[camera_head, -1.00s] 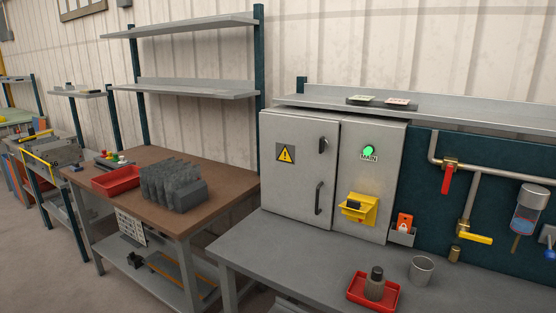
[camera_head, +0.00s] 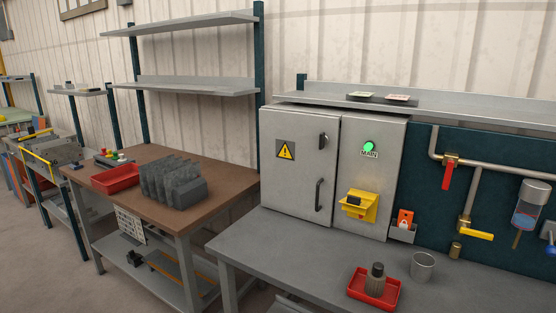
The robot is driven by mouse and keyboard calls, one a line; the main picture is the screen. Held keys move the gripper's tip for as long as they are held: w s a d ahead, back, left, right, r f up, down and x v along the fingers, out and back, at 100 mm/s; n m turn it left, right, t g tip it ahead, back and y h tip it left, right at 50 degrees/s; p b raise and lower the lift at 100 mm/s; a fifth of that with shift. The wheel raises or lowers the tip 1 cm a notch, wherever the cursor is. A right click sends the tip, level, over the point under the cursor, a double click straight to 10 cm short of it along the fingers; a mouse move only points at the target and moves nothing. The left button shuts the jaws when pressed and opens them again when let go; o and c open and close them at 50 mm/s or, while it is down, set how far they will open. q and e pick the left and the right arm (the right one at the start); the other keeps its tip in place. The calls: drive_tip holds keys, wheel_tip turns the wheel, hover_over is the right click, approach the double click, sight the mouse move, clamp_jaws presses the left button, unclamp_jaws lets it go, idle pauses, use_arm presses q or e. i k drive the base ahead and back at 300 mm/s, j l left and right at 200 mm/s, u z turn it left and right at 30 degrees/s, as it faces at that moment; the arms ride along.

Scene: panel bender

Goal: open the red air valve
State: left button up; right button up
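The red air valve handle (camera_head: 448,176) is on the pipe at the right, on the dark teal panel. It hangs down from a brass valve body (camera_head: 451,160), roughly across the pipe that runs to the right. A second valve with a yellow handle (camera_head: 477,234) sits lower on the branch pipe, its handle pointing right. Neither of my grippers shows in the head view.
A grey cabinet (camera_head: 297,170) stands left of the valves, with a yellow switch (camera_head: 357,206) and lit green lamp (camera_head: 369,147). A red tray (camera_head: 356,291) with a bottle and a metal cup (camera_head: 422,266) stand on the grey bench (camera_head: 270,250) below. A filter bowl (camera_head: 530,205) hangs right.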

sight(450, 162)
drive_tip(key=z, duration=0.65)
